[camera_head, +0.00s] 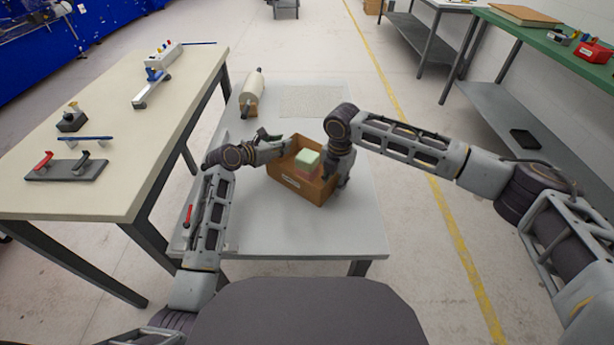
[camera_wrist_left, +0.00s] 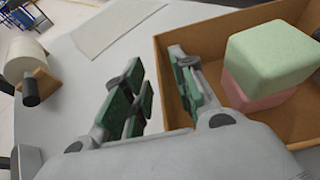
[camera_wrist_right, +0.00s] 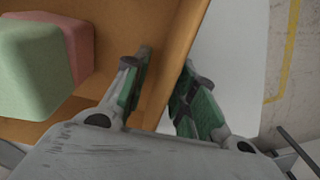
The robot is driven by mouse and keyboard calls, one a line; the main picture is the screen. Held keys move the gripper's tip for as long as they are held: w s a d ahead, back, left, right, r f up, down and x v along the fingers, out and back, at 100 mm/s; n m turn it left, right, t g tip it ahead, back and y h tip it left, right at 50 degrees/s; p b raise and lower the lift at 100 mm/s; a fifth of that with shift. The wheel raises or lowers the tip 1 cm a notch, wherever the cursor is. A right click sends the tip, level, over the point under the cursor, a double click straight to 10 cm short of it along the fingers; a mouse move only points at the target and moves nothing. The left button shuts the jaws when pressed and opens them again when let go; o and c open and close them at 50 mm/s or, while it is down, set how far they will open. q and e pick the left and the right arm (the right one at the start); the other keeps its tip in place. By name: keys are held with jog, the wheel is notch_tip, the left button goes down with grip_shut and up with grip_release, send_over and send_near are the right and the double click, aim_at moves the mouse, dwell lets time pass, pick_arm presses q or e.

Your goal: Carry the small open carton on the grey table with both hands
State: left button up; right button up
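The small open brown carton (camera_head: 292,182) stands on the grey table (camera_head: 290,235). Inside it a pale green foam block (camera_head: 307,158) lies on a pink block (camera_wrist_left: 262,103). My left gripper (camera_head: 270,142) is at the carton's left wall. In the left wrist view (camera_wrist_left: 160,88) its fingers are apart, one outside the carton and one over its inside. My right gripper (camera_head: 336,172) is at the right wall. In the right wrist view (camera_wrist_right: 165,75) its fingers are apart, one on each side of the wall. Finger contact with the walls cannot be made out.
A cream roll on a wooden stand (camera_head: 251,92) and a pale flat mat (camera_head: 311,101) are at the table's back. A cream bench (camera_head: 100,185) with tools stands left. A green-topped bench (camera_head: 540,38) is at the back right. The table's front is clear.

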pick_arm(q)
jog(key=v, duration=1.1)
jog(key=shift+a, duration=0.15)
jog(key=shift+s, duration=0.15)
pick_arm(e)
jog(key=shift+r, duration=0.15)
jog(key=shift+r, duration=5.85)
pick_arm(q)
jog(key=shift+r, duration=0.15)
pick_arm(e)
jog(key=shift+r, duration=0.1)
